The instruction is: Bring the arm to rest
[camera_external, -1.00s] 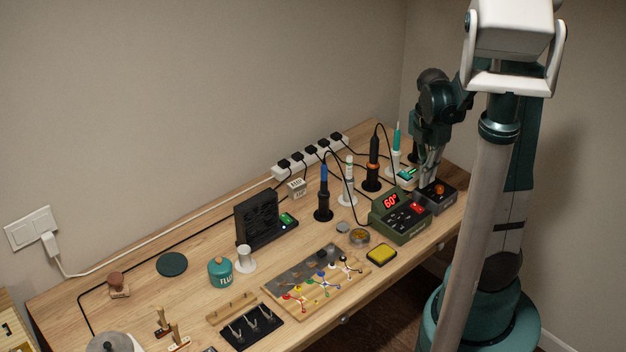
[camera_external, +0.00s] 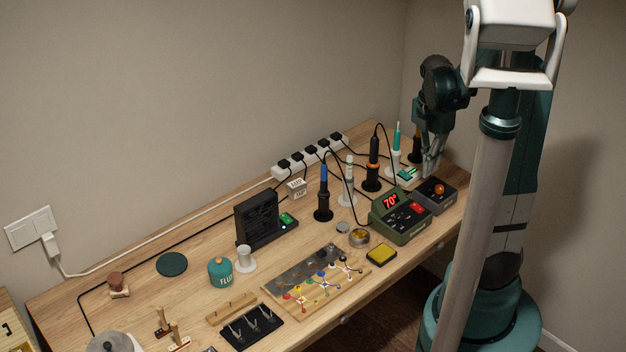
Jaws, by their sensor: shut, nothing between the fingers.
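The green soldering station (camera_external: 401,218) stands at the right part of the bench. Its red display (camera_external: 391,201) is lit and reads 70°, and a red switch (camera_external: 417,208) shows on its front. A second dark box (camera_external: 435,196) with an orange knob (camera_external: 439,188) stands just right of it. My gripper (camera_external: 431,174) is shut and empty, pointing down just behind the dark box and its knob. It looks apart from the knob, but the exact gap is hard to tell.
Soldering irons in stands (camera_external: 372,168) and a white power strip (camera_external: 308,157) with black plugs stand behind the station. Cables cross the bench.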

